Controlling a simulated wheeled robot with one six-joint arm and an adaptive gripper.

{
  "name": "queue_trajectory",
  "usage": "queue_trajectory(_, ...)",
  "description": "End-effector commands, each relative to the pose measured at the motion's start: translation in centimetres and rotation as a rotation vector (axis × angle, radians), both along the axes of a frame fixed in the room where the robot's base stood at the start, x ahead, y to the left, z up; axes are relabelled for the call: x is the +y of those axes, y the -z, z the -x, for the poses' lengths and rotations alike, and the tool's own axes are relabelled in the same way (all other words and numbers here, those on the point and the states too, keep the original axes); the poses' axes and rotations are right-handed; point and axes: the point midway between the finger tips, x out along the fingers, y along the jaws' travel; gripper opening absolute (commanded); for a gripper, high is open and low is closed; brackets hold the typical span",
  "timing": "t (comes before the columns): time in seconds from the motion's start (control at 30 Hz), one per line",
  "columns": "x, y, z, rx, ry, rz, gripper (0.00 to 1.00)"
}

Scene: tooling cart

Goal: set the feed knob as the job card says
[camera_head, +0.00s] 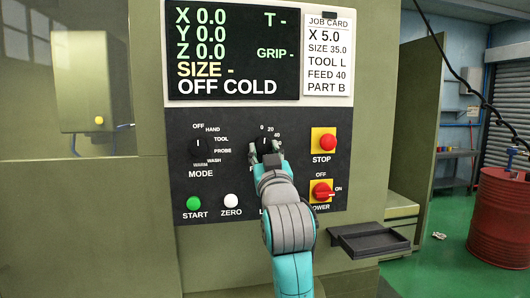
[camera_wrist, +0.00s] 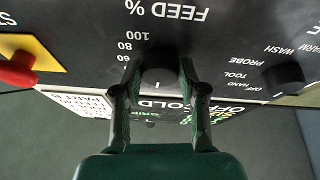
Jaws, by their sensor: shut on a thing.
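The feed knob (camera_head: 264,144) is a black dial on the dark control panel, largely covered by my gripper. In the wrist view the knob (camera_wrist: 158,76) sits between the two fingers. My gripper (camera_wrist: 159,88) is shut on it. The knob's white mark points about straight up on the panel, near 0. The scale shows 0, 20 and 40 in the head view; 60, 80 and 100 show in the wrist view. The job card (camera_head: 328,60) at the screen's right reads FEED 40, with X 5.0, SIZE 35.0, TOOL L and PART B.
The mode knob (camera_head: 199,147) is to the left, its mark near OFF. Below it are the green start button (camera_head: 194,204) and white zero button (camera_head: 231,201). Stop (camera_head: 327,141) and the power switch (camera_head: 321,191) are right. The screen (camera_head: 232,50) reads OFF COLD. A small tray (camera_head: 370,243) juts out lower right.

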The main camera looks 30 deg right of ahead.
Motion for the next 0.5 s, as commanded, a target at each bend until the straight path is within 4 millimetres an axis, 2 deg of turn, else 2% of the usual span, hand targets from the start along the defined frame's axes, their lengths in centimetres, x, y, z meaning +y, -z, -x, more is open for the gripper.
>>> queue_trajectory(0.5,0.56,-0.15,-0.16,-0.122,-0.001,-0.424,0.07)
